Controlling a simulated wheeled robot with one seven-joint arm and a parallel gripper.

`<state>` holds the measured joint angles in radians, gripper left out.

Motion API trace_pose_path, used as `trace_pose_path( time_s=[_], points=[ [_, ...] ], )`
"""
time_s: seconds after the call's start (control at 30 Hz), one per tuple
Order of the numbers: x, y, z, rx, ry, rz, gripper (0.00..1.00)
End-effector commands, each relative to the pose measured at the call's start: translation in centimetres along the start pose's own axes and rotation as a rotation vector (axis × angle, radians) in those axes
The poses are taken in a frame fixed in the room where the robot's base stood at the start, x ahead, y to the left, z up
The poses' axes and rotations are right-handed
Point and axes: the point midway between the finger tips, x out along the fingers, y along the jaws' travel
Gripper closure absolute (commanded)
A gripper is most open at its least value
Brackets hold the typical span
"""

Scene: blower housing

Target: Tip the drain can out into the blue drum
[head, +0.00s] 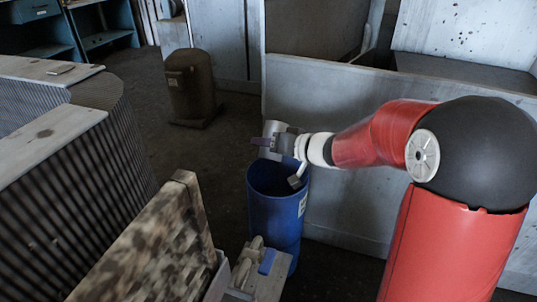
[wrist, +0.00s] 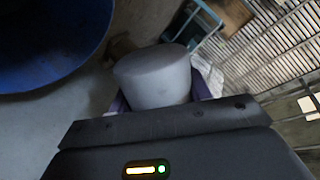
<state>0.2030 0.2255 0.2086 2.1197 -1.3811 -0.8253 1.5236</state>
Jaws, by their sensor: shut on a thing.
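The drain can (wrist: 155,75) is a plain grey cylinder. In the wrist view it sits between the purple fingers of my gripper (wrist: 157,100), with a smooth, closed round end towards the camera. In the head view my gripper (head: 277,141) is shut on it above the rim of the blue drum (head: 276,222). The can looks tipped over there, but its mouth and contents cannot be made out. The drum stands upright on the floor with a wide open top and a dark inside. Its blue rim also shows at upper left in the wrist view (wrist: 45,45).
A grey panel wall (head: 330,125) runs close behind the drum. A bench with a fitting (head: 255,275) stands just in front of it, beside a mottled block (head: 150,245). A brown canister (head: 190,85) stands farther back left. Dark floor (head: 225,140) is free between them.

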Motion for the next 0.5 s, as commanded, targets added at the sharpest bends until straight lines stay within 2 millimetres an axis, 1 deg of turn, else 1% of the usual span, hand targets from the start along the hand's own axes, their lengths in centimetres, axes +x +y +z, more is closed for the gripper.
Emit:
trace_pose_path(
  time_s=[0.03, 0.5],
  points=[
    [0.17, 0.26, 0.25, -0.015, 0.008, 0.000, 0.75],
    [-0.04, -0.08, -0.41, -0.135, 0.068, 0.008, 0.75]
  ],
)
